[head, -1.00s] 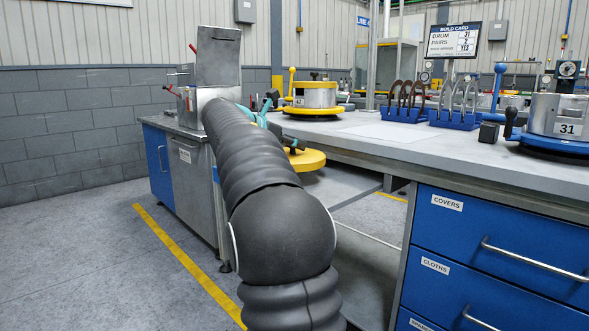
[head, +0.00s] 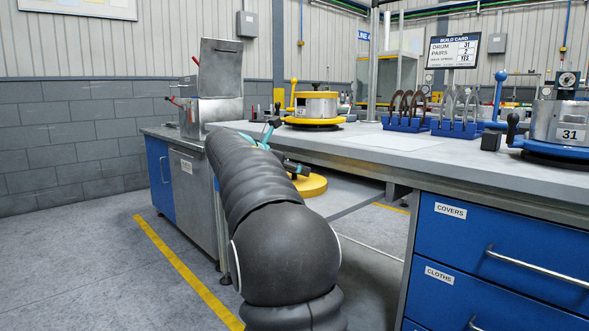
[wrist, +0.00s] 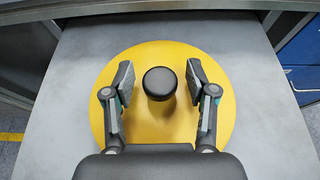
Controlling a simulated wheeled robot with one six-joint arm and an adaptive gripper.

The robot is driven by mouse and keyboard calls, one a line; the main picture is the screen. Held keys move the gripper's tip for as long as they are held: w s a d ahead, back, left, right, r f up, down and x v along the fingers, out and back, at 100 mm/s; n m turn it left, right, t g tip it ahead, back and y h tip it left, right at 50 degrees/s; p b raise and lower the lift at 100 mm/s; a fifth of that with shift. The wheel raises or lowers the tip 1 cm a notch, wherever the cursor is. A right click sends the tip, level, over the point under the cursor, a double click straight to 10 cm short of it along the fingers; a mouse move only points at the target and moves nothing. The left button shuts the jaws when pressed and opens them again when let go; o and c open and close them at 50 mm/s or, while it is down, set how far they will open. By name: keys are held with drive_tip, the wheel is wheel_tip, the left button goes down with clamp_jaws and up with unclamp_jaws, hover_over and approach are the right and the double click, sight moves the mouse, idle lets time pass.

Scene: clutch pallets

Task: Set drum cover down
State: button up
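The drum cover is a flat yellow disc (head: 313,186) with a black knob. In the head view it sits low, below the bench top, partly behind my arm. In the wrist view the cover (wrist: 160,125) appears to lie flat on a grey surface (wrist: 265,125). Its black knob (wrist: 160,83) stands between my fingers. My gripper (wrist: 160,80) is open, with a gap between the knob and each finger. In the head view my gripper (head: 297,170) is just above the cover, mostly hidden by my arm.
The bench (head: 390,150) carries a yellow-based drum (head: 315,106), blue racks (head: 405,124) of curved parts and a blue-based drum (head: 562,125). A steel cabinet (head: 193,183) stands at left, blue drawers (head: 500,250) at right. Open floor lies at left.

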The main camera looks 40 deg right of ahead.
drive_tip(key=shift+r, duration=0.2)
drive_tip(key=w+p+v, duration=0.1)
drive_tip(key=p+v, duration=0.1)
drive_tip(key=v, duration=1)
drive_tip(key=shift+s, duration=0.45)
drive_tip(key=s+a+f+m+t+y, duration=0.2)
drive_tip(key=s+a+f+m+y, duration=0.4)
drive_tip(key=s+a+f+m, duration=0.3)
drive_tip(key=s+a+f+m+t+y, duration=0.2)
drive_tip(key=s+a+f+m+y, duration=0.5)
drive_tip(key=s+a+f, duration=0.9)
drive_tip(key=s+f+m, duration=0.2)
drive_tip(key=s+m, duration=0.1)
drive_tip(key=s, duration=0.1)
drive_tip(key=shift+s, duration=0.15)
drive_tip(key=shift+r, duration=0.1)
